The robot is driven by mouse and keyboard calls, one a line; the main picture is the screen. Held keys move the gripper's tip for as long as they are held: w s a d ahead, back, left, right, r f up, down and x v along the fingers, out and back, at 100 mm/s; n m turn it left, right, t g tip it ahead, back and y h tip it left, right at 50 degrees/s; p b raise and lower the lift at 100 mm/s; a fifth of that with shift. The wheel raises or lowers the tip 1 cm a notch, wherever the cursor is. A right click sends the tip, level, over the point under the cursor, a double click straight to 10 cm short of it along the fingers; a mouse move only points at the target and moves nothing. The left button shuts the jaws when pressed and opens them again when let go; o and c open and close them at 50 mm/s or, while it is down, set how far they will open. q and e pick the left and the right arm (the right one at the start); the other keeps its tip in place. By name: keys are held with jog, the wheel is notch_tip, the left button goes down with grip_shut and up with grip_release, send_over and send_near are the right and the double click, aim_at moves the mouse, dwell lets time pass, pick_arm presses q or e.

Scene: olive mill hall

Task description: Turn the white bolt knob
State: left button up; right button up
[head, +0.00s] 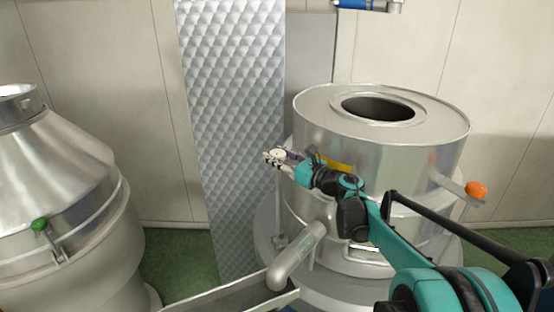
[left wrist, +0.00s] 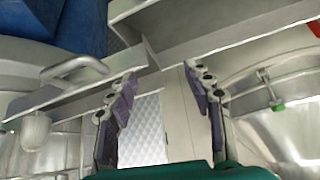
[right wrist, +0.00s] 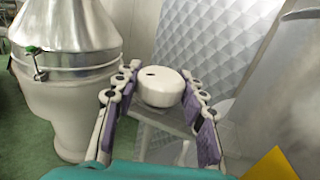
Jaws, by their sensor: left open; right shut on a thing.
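The white bolt knob (right wrist: 161,87) is a round white cap with a small dark mark on top, in the right wrist view. My right gripper (right wrist: 158,95) is shut on it, with its fingers on both sides of the cap. In the head view the same gripper (head: 272,160) is at the left side of the steel drum, and the knob (head: 278,153) is mostly hidden by the fingers. My left gripper (left wrist: 160,92) is open and empty in the left wrist view, below a grey metal ledge. It is not seen in the head view.
A steel drum (head: 340,125) with an open top and an orange-knobbed lever (head: 476,189) stands at right. A cone-topped vessel (head: 60,165) with a green knob (head: 39,224) stands at left. A quilted metal panel (head: 232,110) is behind. A pipe (head: 298,255) ends over a trough (head: 215,301).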

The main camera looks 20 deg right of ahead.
jog(key=shift+f+n+g+y, duration=0.2)
jog(key=shift+n+g+y, duration=0.45)
jog(key=shift+y, duration=0.25)
jog(key=shift+n, duration=0.25)
jog(key=o, duration=1.2)
jog(key=shift+r, duration=0.1)
jog(key=v, duration=0.7)
jog(key=shift+s+d, duration=0.15)
jog(key=shift+d, duration=0.1)
